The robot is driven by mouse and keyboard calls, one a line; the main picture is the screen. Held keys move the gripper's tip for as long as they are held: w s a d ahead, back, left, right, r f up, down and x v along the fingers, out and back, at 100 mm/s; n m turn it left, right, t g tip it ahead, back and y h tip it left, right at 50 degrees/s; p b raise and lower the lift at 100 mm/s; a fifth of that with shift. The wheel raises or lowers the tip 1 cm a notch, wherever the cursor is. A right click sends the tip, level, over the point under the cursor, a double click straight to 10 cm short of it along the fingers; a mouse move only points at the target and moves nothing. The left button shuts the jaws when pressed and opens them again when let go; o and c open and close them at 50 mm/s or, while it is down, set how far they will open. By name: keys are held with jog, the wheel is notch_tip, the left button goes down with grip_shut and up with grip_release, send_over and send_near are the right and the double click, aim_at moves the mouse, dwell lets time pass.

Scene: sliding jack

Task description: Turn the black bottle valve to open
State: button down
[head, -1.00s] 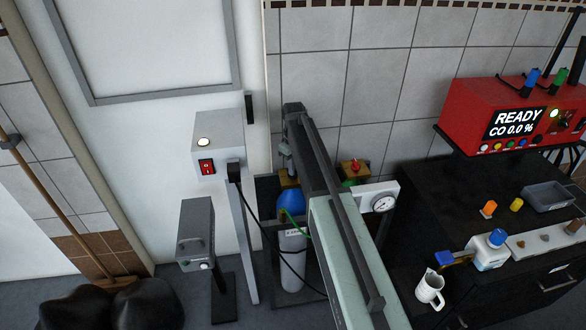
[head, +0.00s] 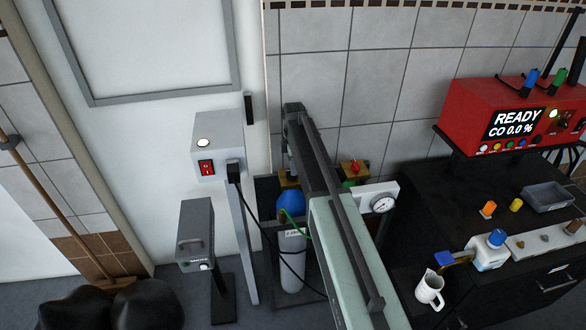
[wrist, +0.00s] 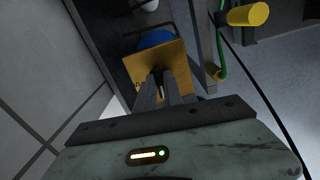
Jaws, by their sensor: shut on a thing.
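The bottle with the blue shoulder (head: 290,202) stands in a rack left of my arm, with a green hose at its side. Its brass-coloured valve block shows in the wrist view (wrist: 174,57), with the blue shoulder (wrist: 155,39) behind it. My gripper (wrist: 163,82) points at this block and is shut on a small dark part at its face, seemingly the black valve. The fingers hide most of that part, so its turn angle cannot be read. In the head view my gripper (head: 286,163) is above the bottle, partly hidden by my arm.
A second valve with a red knob (head: 354,166) and a gauge (head: 382,204) stand right of my arm. A grey switch box (head: 216,143) on a post and a hanging black cable are to the left. A black cabinet (head: 465,205) with a red analyser (head: 515,115) fills the right.

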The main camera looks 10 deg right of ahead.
jog(key=shift+n, duration=0.6)
jog(key=c, duration=1.5)
grip_release()
jog(key=shift+o, duration=0.2)
notch_tip(320, 180, up, 8)
jog(key=p, duration=0.8)
jog(key=shift+f, duration=0.25)
